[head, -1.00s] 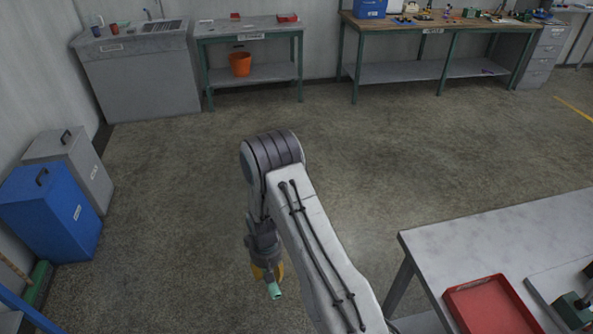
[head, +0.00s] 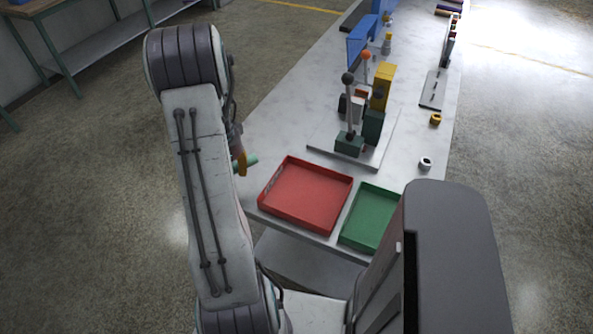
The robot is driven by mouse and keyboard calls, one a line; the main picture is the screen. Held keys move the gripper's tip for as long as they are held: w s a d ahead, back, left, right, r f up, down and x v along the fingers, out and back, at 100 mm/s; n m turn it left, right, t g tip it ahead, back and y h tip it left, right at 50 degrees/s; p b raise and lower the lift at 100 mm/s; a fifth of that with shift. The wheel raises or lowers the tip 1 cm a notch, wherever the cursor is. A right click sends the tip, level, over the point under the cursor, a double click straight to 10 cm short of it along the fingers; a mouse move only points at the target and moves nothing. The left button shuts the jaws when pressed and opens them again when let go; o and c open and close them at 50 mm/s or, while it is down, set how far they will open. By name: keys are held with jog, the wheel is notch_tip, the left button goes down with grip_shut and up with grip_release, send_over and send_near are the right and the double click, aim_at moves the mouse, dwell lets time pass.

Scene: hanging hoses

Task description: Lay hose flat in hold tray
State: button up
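A short teal hose (head: 249,160) shows beside the yellow fingertips of my gripper (head: 241,165). The gripper appears shut on it, and my arm hides much of the grip. The hose is to the left of a red tray (head: 345,190), near the table's left edge, and apart from the tray. The red tray looks empty and has pale lettering on its left wall, too small to read. A green tray (head: 347,232) stands to its right, also empty where visible. I cannot tell from lettering which one is the hold tray.
The long grey table (head: 270,119) carries a fixture with upright levers (head: 349,110) behind the trays. A white ring (head: 425,163) and a yellow ring (head: 435,119) lie to the right. Blue panels (head: 362,38) stand farther back. Open floor lies left of the table.

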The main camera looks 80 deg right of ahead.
jog(key=s+d+r+m+b, duration=0.1)
jog(key=s+d+r+m, duration=0.15)
jog(key=s+m, duration=0.7)
jog(key=r+m+b, duration=0.1)
jog(key=m+b, duration=0.1)
jog(key=m, duration=0.1)
send_over(305, 197)
jog(key=shift+n, duration=0.25)
jog(key=shift+a+f+b, duration=0.15)
jog(key=shift+f+b, duration=3.15)
jog(key=shift+f, duration=1.6)
jog(key=o, duration=1.2)
jog(key=shift+o, duration=0.2)
notch_tip(305, 197, up, 12)
jog(key=a, duration=0.1)
jog(key=shift+f, duration=0.1)
